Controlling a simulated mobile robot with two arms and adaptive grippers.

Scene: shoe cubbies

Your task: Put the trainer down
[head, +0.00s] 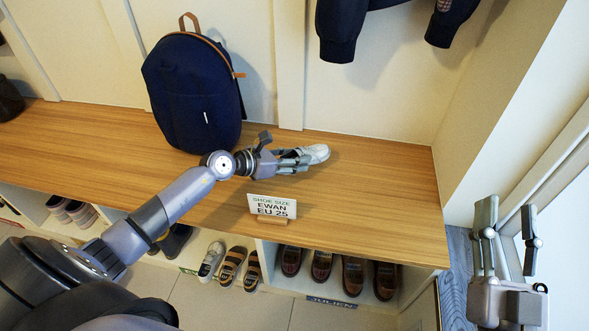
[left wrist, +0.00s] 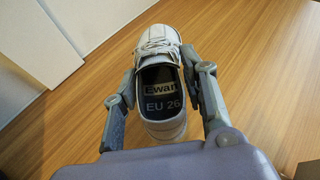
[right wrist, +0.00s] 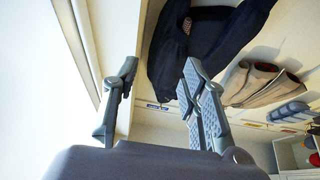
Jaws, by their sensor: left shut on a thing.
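The trainer (head: 316,153) is white with laces and is on or just above the wooden bench top, near the back wall. I cannot tell whether its sole touches the wood. In the left wrist view the trainer (left wrist: 160,50) points away from me, and its insole reads "Ewan EU 26". My right gripper (head: 505,225) is open and empty, off the bench's right end. Its spread fingers show in the right wrist view (right wrist: 160,90).
A sign (head: 272,206) reading "Shoe size Ewan EU 25" stands at the front edge of the bench (head: 370,200). A navy backpack (head: 193,95) stands left of my left gripper. Cubbies below hold several shoes. Dark jackets (head: 345,20) hang above. The bench's right part is clear.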

